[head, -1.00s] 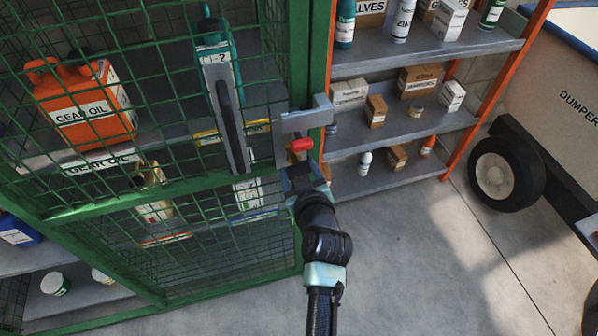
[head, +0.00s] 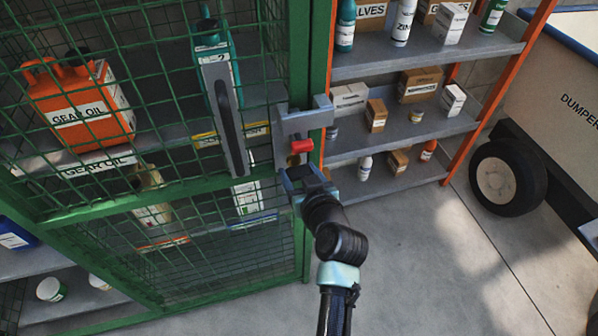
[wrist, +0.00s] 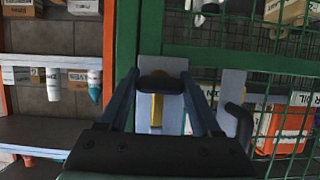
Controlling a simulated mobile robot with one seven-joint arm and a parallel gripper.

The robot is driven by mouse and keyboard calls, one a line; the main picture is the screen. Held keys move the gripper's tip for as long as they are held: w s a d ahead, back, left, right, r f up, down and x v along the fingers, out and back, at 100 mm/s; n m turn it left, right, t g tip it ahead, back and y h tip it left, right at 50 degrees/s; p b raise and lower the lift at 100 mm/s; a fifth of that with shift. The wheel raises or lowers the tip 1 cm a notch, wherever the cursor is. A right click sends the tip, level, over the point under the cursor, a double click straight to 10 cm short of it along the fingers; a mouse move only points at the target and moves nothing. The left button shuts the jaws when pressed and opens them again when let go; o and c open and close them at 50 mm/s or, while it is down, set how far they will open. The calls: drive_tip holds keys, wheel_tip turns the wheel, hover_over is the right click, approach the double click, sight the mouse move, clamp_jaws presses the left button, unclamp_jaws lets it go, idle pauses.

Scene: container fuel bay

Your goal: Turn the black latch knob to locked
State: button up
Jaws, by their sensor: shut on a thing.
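In the head view a grey latch housing (head: 296,125) sits on the green cage door's right edge, with a red piece (head: 301,146) on its front. A small brass part (head: 293,160) shows just below the red piece. My gripper (head: 302,177) reaches the latch from below. In the wrist view my gripper (wrist: 161,88) has its two fingers on either side of the black knob (wrist: 160,80), shut on it. A brass strip (wrist: 157,110) runs from the knob between the fingers. The knob is hidden in the head view.
A long dark door handle (head: 229,118) stands out left of the latch. The mesh cage holds an orange gear oil can (head: 75,105) and other containers. An open shelf (head: 415,135) with bottles and boxes stands right. A dumper wheel (head: 507,178) is farther right; floor between is clear.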

drive_tip(key=o, duration=1.4)
drive_tip(key=v, duration=1.3)
drive_tip(key=shift+r, duration=0.1)
drive_tip(key=shift+w, duration=0.1)
drive_tip(key=w+a+r+t+h+p, duration=0.1)
drive_tip(key=w+r+t, duration=0.2)
drive_tip(key=r, duration=1.1)
drive_tip(key=w+r+t+h+p, duration=0.1)
drive_tip(key=w+r+t+p, duration=0.15)
drive_tip(key=r, duration=1.05)
drive_tip(key=s+a+r+m+t, duration=0.1)
drive_tip(key=s+r+t, duration=0.2)
drive_tip(key=r, duration=0.6)
drive_tip(key=s+a+r+m+t+h+p, duration=0.1)
drive_tip(key=s+r, duration=0.4)
drive_tip(key=r, duration=0.5)
drive_tip(key=s+a+r+m+t+p, duration=0.1)
drive_tip(key=s+r+t, duration=0.3)
drive_tip(key=r, duration=0.6)
drive_tip(key=shift+s+a+r+t+h, duration=0.1)
drive_tip(key=shift+a+r+t+h, duration=0.2)
drive_tip(key=shift+a+t, duration=0.1)
